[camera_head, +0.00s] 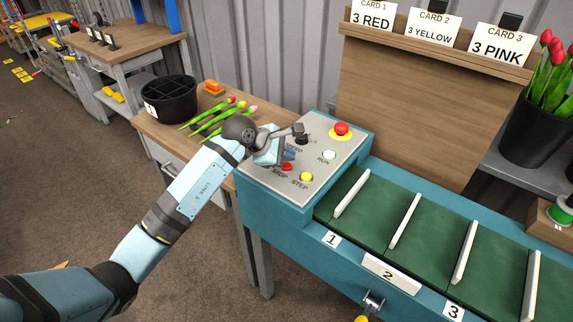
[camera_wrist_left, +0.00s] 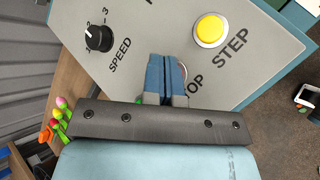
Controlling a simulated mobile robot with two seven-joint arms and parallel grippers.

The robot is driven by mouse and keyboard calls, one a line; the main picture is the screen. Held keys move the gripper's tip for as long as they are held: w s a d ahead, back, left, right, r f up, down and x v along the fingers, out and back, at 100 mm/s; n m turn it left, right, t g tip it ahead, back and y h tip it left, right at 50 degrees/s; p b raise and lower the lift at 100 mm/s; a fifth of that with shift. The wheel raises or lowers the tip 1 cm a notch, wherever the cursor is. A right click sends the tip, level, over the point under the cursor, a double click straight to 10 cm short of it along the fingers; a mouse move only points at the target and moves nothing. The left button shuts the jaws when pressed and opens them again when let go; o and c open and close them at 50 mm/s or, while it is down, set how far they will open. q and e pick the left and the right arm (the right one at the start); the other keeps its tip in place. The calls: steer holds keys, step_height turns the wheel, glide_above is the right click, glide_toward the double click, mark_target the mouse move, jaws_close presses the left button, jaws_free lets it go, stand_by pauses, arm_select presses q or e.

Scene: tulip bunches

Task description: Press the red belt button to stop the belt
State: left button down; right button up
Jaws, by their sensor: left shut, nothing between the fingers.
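The grey control panel (camera_head: 312,182) sits at the near left end of the teal belt frame. The red stop button (camera_head: 287,166) is low on the panel, left of the yellow STEP button (camera_head: 306,176). My left gripper (camera_head: 286,155) is shut and empty, right at the stop button. In the left wrist view its closed blue fingers (camera_wrist_left: 166,72) cover most of the stop button; only a thin red sliver (camera_wrist_left: 183,70) shows beside them. I cannot tell whether the fingertips touch it. My right gripper is out of view.
A larger red knob-like button (camera_head: 342,129), the white RUN button (camera_head: 329,154) and the black SPEED knob (camera_wrist_left: 99,38) share the panel. The green belt (camera_head: 386,215) with white dividers runs right.

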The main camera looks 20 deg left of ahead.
mark_target(287, 167)
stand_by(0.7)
arm_select(q)
steer(key=shift+f+b, duration=0.75)
steer(key=shift+f, duration=0.1)
stand_by(0.5)
steer(key=shift+r, duration=0.1)
steer(key=shift+r+p, duration=0.45)
steer(key=shift+r, duration=0.3)
steer(key=shift+r+p, duration=1.4)
steer(key=shift+r, duration=1.15)
steer(key=shift+f, duration=0.1)
